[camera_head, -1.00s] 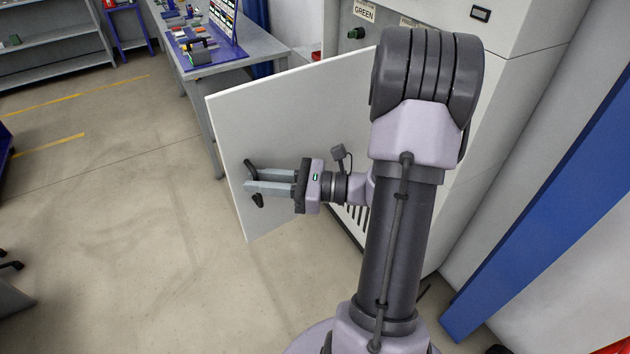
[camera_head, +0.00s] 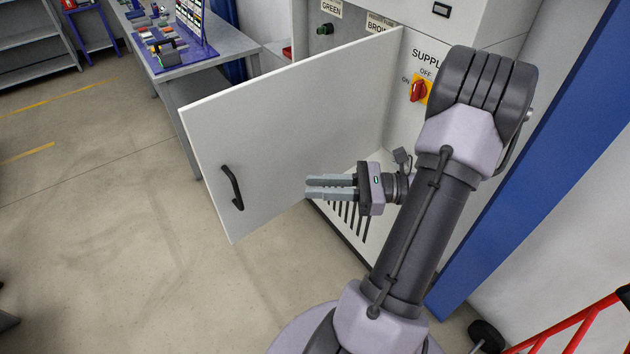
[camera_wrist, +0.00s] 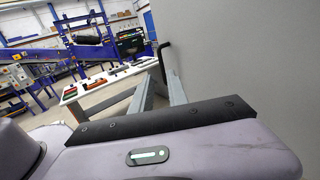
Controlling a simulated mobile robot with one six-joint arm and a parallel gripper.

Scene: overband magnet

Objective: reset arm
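My gripper (camera_head: 318,187) is in front of the inner part of the open white cabinet door (camera_head: 280,130) in the head view. Its two grey fingers point left, lie parallel with a gap between them, and hold nothing. The black door handle (camera_head: 232,188) is near the door's free edge, left of the fingertips and clear of them. In the wrist view the two fingers (camera_wrist: 160,88) are apart, with the grey door surface (camera_wrist: 240,60) on the right. A dark upright bar beyond the fingertips looks like the handle (camera_wrist: 165,52).
The cabinet front carries a red supply switch (camera_head: 418,91) right of the door. A workbench (camera_head: 215,62) with parts stands behind the door. A blue post (camera_head: 540,150) and red railing (camera_head: 580,325) are at the right. The floor at left is clear.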

